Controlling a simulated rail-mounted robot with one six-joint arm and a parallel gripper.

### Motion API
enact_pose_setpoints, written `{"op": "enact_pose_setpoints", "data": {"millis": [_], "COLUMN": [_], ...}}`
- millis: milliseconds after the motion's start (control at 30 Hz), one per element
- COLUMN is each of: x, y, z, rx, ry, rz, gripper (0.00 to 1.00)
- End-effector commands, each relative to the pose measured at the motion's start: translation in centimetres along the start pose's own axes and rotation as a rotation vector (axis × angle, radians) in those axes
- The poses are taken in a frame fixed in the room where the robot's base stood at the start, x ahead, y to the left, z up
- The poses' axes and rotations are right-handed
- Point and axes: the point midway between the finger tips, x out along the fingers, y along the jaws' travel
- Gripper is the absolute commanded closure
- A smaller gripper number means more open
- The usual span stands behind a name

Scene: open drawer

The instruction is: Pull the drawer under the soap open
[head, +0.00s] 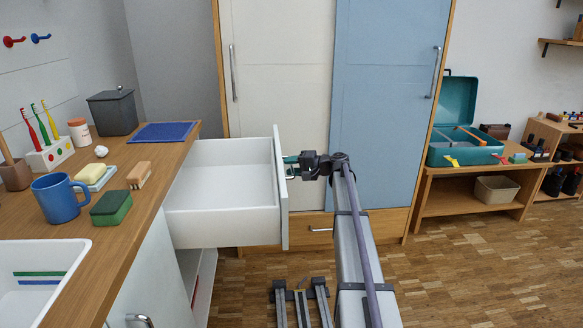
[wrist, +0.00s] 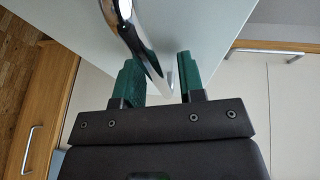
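The white drawer (head: 220,224) under the counter is pulled far out, and its empty inside shows. Its front panel (head: 281,190) faces right, toward my gripper (head: 291,166). A yellow soap bar (head: 91,173) lies on the counter to the left of the drawer. In the wrist view, my gripper's two green fingers (wrist: 162,80) stand apart close to the pale drawer front (wrist: 195,35). The curved metal handle (wrist: 130,30) runs down to between them, with a visible gap by the right finger. The handle is mostly hidden in the head view.
A blue mug (head: 60,198), a green sponge (head: 111,208) and a brush (head: 139,175) stand on the counter (head: 120,240). A tall cabinet (head: 385,120) stands behind my arm. A low bench (head: 470,190) with a teal toolbox stands right. The floor at right is clear.

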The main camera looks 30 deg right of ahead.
Motion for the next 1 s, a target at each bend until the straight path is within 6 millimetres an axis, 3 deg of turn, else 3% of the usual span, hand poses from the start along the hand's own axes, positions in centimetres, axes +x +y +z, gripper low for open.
{"op": "enact_pose_setpoints", "data": {"millis": [233, 600, 733, 1000], "x": [-1.4, -9.8, -10.8, -10.8], "y": [-0.1, -0.2, -0.1, 0.0], "z": [0.0, 0.0, 0.0, 0.0], "rx": [0.0, 0.001, 0.0, 0.0], "ry": [0.001, 0.001, 0.0, 0.0], "rz": [0.0, 0.0, 0.0, 0.0], "gripper": [0.64, 0.64, 0.64, 0.64]}}
